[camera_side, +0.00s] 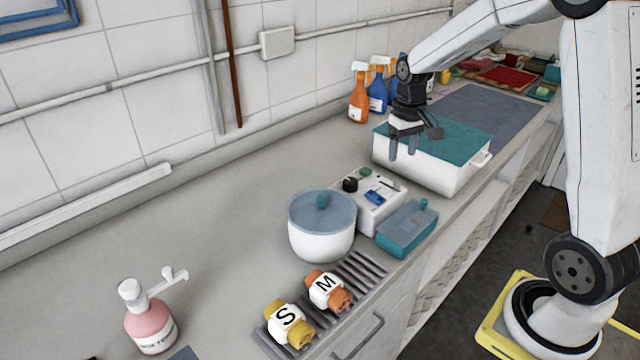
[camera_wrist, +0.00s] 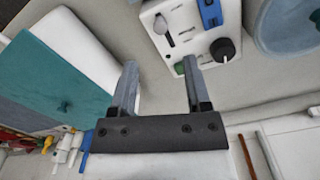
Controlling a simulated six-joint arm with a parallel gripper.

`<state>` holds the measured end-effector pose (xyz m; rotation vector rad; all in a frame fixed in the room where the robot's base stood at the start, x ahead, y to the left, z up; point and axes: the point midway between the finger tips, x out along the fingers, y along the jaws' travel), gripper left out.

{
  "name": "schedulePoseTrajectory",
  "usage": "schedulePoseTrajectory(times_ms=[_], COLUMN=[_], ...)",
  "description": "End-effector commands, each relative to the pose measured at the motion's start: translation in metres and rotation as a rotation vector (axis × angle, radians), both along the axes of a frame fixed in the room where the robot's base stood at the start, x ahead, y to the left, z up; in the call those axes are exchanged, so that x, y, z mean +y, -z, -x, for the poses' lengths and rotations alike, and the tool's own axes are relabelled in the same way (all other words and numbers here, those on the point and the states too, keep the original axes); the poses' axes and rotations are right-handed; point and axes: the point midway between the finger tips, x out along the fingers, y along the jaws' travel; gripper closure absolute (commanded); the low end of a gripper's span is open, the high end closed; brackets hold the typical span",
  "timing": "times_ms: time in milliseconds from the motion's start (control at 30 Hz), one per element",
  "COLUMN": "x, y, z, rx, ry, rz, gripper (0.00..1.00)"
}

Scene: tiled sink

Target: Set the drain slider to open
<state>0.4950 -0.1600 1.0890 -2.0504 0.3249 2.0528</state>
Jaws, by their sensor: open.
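The control box (camera_side: 380,214) is white and stands on the counter between the pot and the white bin. The wrist view shows its top (camera_wrist: 192,38) with a slot that holds a small dark slider (camera_wrist: 161,25). The slider handle sits toward the upper end of its slot in that view. In the side view the slider (camera_side: 389,184) is small, and its setting is hard to read. My gripper (camera_side: 403,153) is open and empty, above the white bin and apart from the box. Both fingers (camera_wrist: 160,66) show in the wrist view, pointing toward the box's side.
On the box are a black knob (camera_wrist: 223,49), a green button (camera_wrist: 180,69) and a blue switch (camera_wrist: 210,13). A lidded pot (camera_side: 322,236), a teal container (camera_side: 407,230) and a teal-topped bin (camera_side: 425,160) crowd the box. Spray bottles (camera_side: 359,98) stand by the wall.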

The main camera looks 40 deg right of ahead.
Motion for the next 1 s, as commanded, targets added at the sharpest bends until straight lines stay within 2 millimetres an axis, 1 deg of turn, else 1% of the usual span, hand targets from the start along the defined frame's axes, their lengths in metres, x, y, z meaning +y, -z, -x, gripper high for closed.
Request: schedulePoseTrajectory(times_ms=[167,267,700,833,1000], x=[0.0,0.0,0.001,0.001,0.0], y=[0.007,0.015,0.066,0.074,0.078], z=[0.0,0.0,0.0,0.0,0.0], rx=[0.001,0.002,0.001,0.0,-0.001], ry=[-0.001,-0.001,-0.001,-0.001,-0.001], rz=[0.0,-0.001,0.001,0.001,0.001], gripper=[0.38,0.38,0.38,0.38,0.38])
